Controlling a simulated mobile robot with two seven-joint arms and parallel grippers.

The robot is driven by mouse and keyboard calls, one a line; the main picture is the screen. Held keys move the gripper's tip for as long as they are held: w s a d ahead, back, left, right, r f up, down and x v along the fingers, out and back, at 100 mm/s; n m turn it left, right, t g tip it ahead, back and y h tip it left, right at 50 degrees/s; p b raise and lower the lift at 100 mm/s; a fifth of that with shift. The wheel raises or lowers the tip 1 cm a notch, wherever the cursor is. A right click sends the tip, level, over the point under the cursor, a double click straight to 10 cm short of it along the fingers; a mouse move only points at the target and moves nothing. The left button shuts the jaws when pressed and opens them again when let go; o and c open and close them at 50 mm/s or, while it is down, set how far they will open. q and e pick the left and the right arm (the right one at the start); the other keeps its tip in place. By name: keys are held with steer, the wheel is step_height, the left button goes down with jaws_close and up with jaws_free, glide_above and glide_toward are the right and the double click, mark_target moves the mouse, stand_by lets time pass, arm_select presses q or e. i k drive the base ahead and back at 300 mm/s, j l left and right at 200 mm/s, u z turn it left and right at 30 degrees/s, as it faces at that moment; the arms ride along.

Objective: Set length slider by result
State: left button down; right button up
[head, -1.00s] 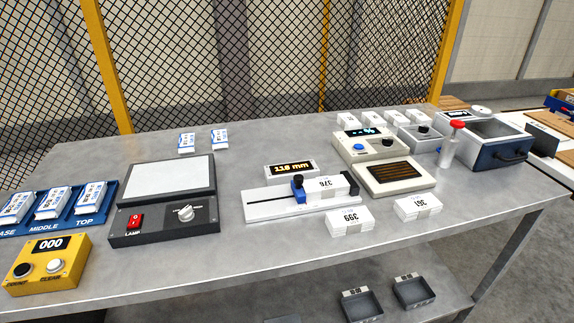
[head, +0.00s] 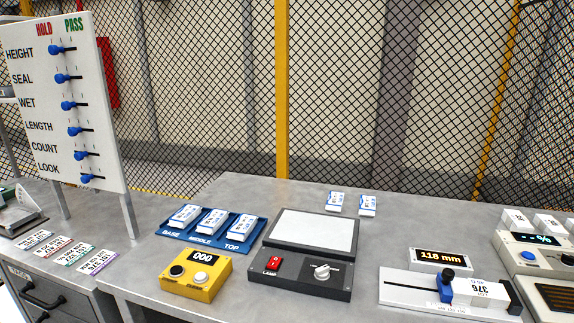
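The white slider board (head: 100,100) stands at the left, with HOLD and PASS above its rows. The blue LENGTH slider knob (head: 74,131) is in the fourth row, with its dark slot running on to the right. The knobs of the other rows also sit toward the left of their visible slots. The length display (head: 440,257) reads 118 mm. Below it, the length gauge (head: 405,287) has its blue-and-black stop (head: 445,283) beside a white pack marked 376 (head: 485,291). Neither of my grippers is in view.
A blue BASE/MIDDLE/TOP tray (head: 204,242) holds white packs. A yellow counter box (head: 195,277) reads 000. A black lamp box (head: 308,258) stands beside it. Several printed cards (head: 70,250) lie below the board.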

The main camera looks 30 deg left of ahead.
mark_target(72, 132)
steer(key=u, duration=2.2)
steer(key=i+j+z, duration=0.1)
steer(key=j, duration=0.25)
steer(key=i+j+z, duration=0.1)
steer(key=i+j, duration=0.15)
steer(key=j, duration=0.15)
steer(key=i+j+z, duration=0.1)
steer(key=j, duration=0.3)
steer(key=i+j+z, duration=0.1)
steer(key=i+j, duration=0.15)
steer(key=j, duration=0.2)
steer(key=i+j+z, duration=0.1)
steer(key=j, duration=0.3)
steer(key=i+j+z, duration=0.1)
steer(key=j, duration=0.35)
steer(key=i, duration=0.05)
